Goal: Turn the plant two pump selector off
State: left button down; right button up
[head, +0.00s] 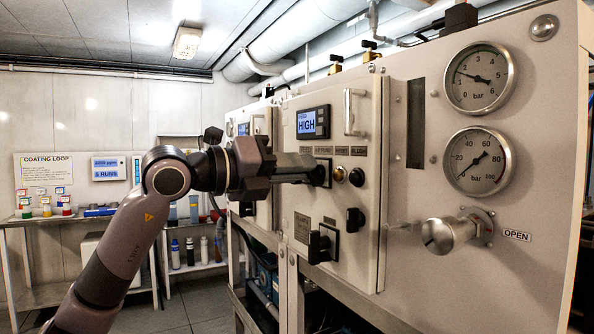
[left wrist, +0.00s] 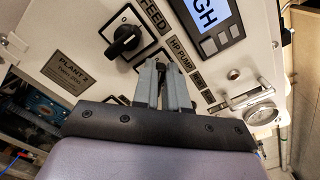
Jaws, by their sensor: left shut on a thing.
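The plant two panel (head: 360,120) is a pale cabinet front, with a "PLANT 2" nameplate (left wrist: 72,66) in the left wrist view. My left gripper (head: 316,171) reaches the panel's row of controls below the display. Its two grey fingers (left wrist: 160,70) are close together at the square-framed selector beside the "HP PUMP" label (left wrist: 180,54), shut on the pump selector. The fingers hide its knob, so its setting cannot be read. The black "FEED" selector (left wrist: 125,41) is free beside the fingers. My right gripper is not in view.
A display (head: 312,123) reads "HIGH". A lamp (head: 340,173), a black knob (head: 356,177), another black selector (head: 354,220) and a rotary switch (head: 324,244) are close by. Gauges (head: 478,78) and a round valve handle (head: 444,236) are to the right.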

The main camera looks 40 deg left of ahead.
pick_arm(q)
jog(key=shift+a+f+n, duration=0.1)
jog(key=shift+a+n, duration=0.05)
jog(key=shift+n, duration=1.35)
jog(key=c, duration=1.2)
grip_release()
jog(key=shift+o, duration=0.2)
jog(key=shift+f+b, duration=0.1)
jog(key=shift+b, duration=0.25)
jog(key=b+v, duration=0.3)
jog(key=v, duration=0.4)
jog(key=shift+s, duration=0.1)
